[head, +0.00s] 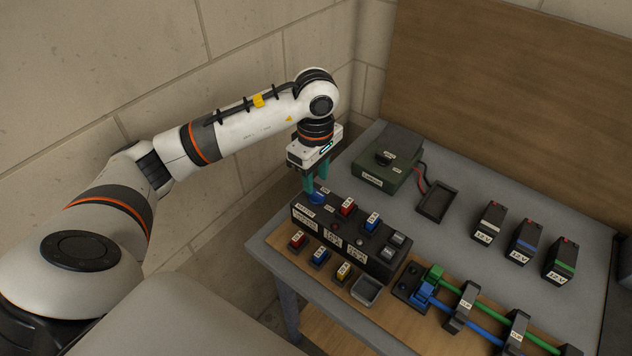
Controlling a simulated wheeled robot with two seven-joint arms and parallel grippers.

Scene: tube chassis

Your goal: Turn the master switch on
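The black control box (350,232) stands near the left edge of the table. My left gripper (316,184) points down at the knob from above and behind. Its two teal fingers are apart with a gap between them. I cannot tell whether they touch the knob. My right gripper is not in view.
Red and blue switches sit on the box, with coloured blocks and a grey tray (366,291) in front. A green charger (388,160), a black tray (437,203) and three batteries (525,241) stand behind. Green and blue tubes (485,312) lie front right. A wall is left.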

